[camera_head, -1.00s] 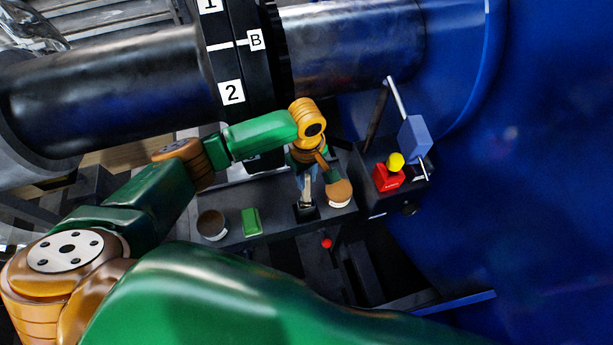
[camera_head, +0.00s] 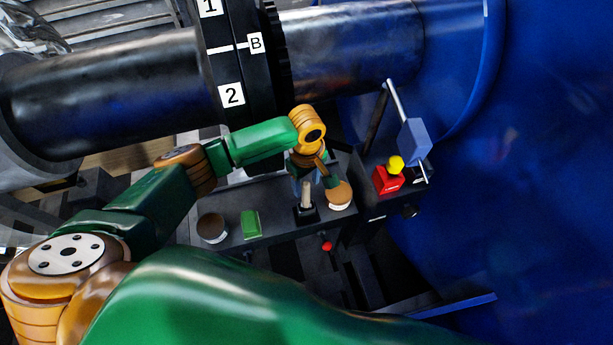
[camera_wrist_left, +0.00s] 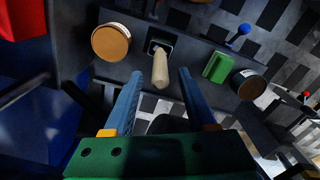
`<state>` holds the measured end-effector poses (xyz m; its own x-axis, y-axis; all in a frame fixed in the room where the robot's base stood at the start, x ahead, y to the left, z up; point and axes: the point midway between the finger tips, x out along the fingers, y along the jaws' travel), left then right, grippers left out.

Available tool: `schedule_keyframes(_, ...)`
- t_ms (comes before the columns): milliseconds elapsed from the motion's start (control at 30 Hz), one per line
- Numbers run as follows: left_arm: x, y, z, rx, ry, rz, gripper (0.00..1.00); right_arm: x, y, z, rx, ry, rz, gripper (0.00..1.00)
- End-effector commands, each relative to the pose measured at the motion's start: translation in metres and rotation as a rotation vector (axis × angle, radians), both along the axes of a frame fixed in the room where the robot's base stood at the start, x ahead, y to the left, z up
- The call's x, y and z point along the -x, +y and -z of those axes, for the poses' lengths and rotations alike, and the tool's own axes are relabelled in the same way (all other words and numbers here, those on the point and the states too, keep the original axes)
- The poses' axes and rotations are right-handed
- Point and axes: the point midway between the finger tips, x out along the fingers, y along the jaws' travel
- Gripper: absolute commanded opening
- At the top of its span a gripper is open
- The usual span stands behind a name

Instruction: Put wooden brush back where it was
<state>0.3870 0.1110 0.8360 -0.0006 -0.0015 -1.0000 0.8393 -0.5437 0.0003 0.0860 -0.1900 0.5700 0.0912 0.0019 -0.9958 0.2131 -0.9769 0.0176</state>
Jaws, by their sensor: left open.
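The wooden brush (camera_head: 306,192) stands upright, handle up, in a small black holder (camera_head: 306,213) on the dark shelf below the shaft. Its pale handle (camera_wrist_left: 160,68) and the holder (camera_wrist_left: 161,45) also show in the left wrist view; the brush's lower end is hidden in the holder. My left gripper (camera_wrist_left: 160,73) is open, its two blue fingers apart with the handle's end showing in the gap between the fingertips, touching neither. In the head view its fingers are mostly hidden under my wrist. My right gripper is not in view.
A brown-topped round tin (camera_head: 338,194) stands close right of the holder. A green block (camera_head: 251,223) and another tin (camera_head: 212,226) stand to its left. A red box with a yellow knob (camera_head: 388,178) is farther right. The big shaft (camera_head: 110,95) runs behind and above.

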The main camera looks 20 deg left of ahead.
Motion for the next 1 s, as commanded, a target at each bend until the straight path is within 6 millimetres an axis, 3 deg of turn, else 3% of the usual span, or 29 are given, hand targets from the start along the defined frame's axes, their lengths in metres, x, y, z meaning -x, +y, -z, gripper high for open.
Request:
schedule_keyframes(300, -0.002, -0.001, -0.084, 0.002, -0.006, 0.002, 0.57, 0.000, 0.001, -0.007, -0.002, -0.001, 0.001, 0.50)
schedule_keyframes(500, -0.001, 0.000, -0.122, 0.001, -0.002, 0.000, 0.57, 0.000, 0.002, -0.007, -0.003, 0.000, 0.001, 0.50)
schedule_keyframes(1000, 0.000, 0.000, -0.129, 0.001, 0.001, 0.000, 0.57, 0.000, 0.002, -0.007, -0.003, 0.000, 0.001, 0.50)
